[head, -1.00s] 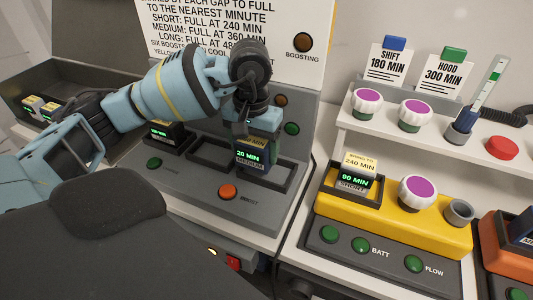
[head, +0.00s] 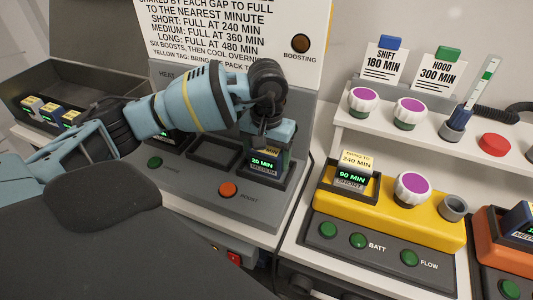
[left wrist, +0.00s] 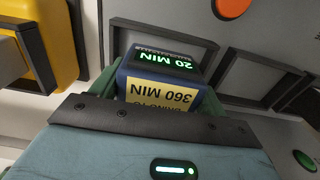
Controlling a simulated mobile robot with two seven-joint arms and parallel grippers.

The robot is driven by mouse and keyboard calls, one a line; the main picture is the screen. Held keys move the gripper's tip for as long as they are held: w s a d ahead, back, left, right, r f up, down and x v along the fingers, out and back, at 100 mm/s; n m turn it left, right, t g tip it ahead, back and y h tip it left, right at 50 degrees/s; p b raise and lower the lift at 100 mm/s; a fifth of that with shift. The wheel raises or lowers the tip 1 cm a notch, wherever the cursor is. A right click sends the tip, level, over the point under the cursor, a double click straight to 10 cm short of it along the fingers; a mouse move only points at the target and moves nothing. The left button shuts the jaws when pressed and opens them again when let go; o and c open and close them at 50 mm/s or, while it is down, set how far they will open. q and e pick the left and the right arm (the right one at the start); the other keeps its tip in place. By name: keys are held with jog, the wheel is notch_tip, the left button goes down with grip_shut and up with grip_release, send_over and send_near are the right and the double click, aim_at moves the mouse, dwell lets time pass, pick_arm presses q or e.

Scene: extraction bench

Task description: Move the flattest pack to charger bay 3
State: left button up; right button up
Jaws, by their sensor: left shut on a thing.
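My left gripper (head: 268,132) is shut on a blue pack (head: 264,163). The pack reads 20 MIN in green and carries a yellow tag; in the left wrist view the pack (left wrist: 165,88) shows 360 MIN on the tag. It is upright at the rightmost bay of the grey charger (head: 205,185), with the bay's dark frame around its lower part. I cannot tell whether it is fully seated. The middle bay (head: 213,152) is empty. The left bay holds a dark pack, mostly hidden by my arm. My right gripper is not in view.
A dark tray (head: 65,80) at the far left holds several tagged packs. A yellow unit (head: 390,222) on the right bench holds a 90 MIN pack (head: 352,175) with a 240 MIN tag. An orange unit (head: 487,240) stands at the right edge. An orange button (head: 228,189) sits before the bays.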

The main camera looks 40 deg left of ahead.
pick_arm(q)
jog(key=o, duration=1.4)
jog(key=shift+f, duration=0.15)
notch_tip(320, 180, up, 12)
jog(key=shift+r, duration=0.2)
jog(key=shift+d, duration=0.1)
